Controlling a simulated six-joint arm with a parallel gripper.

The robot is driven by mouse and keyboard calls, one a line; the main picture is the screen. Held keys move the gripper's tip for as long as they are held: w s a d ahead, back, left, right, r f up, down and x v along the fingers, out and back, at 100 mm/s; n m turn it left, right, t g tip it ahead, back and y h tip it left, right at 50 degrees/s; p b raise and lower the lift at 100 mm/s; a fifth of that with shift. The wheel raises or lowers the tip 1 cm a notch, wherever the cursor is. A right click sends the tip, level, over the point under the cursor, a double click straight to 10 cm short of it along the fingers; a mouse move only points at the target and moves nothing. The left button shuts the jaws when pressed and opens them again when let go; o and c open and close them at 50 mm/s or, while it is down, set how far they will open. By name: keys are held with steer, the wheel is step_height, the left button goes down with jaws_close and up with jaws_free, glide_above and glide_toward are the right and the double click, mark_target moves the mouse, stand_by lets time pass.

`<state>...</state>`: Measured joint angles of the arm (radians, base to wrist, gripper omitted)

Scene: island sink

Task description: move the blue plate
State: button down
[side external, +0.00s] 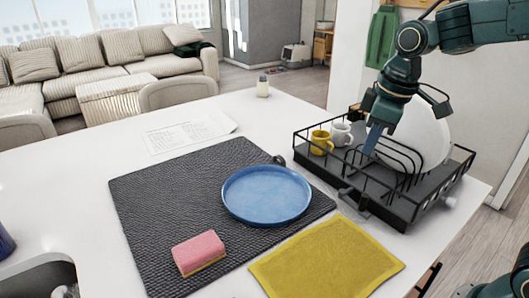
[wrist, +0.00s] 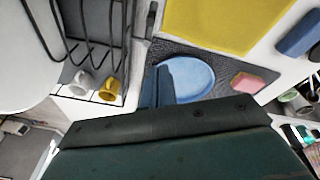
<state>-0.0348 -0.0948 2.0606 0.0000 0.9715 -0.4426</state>
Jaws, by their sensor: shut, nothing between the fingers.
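The blue plate (side external: 266,195) is round with a raised rim and lies flat on the dark textured mat (side external: 150,195) on the white counter. It also shows in the wrist view (wrist: 190,76), partly hidden behind my fingers. My gripper (side external: 371,142) is shut and empty. It points down over the black dish rack (side external: 400,212), to the right of the blue plate and apart from it. In the wrist view my closed blue fingers (wrist: 162,86) appear at the left side of the plate.
The rack holds a white plate (side external: 424,135), a yellow mug (side external: 321,142) and a light grey mug (side external: 342,134). A pink sponge (side external: 199,252) and a yellow cloth (side external: 327,258) lie near the plate.

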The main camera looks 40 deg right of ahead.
mark_target(259, 193)
steer(key=w+a+f+n+g, duration=0.1)
steer(key=w+f+n, duration=0.3)
steer(key=w+f, duration=0.4)
steer(key=w+g, duration=0.1)
steer(key=w, duration=0.1)
steer(key=shift+w+a+f, duration=0.2)
steer(key=shift+w+f, duration=0.1)
steer(key=shift+f, duration=0.1)
steer(key=shift+f, duration=4.85)
steer(key=w+a, duration=1)
steer(key=a, duration=0.1)
steer(key=shift+w, duration=0.15)
steer(key=shift+r, duration=0.15)
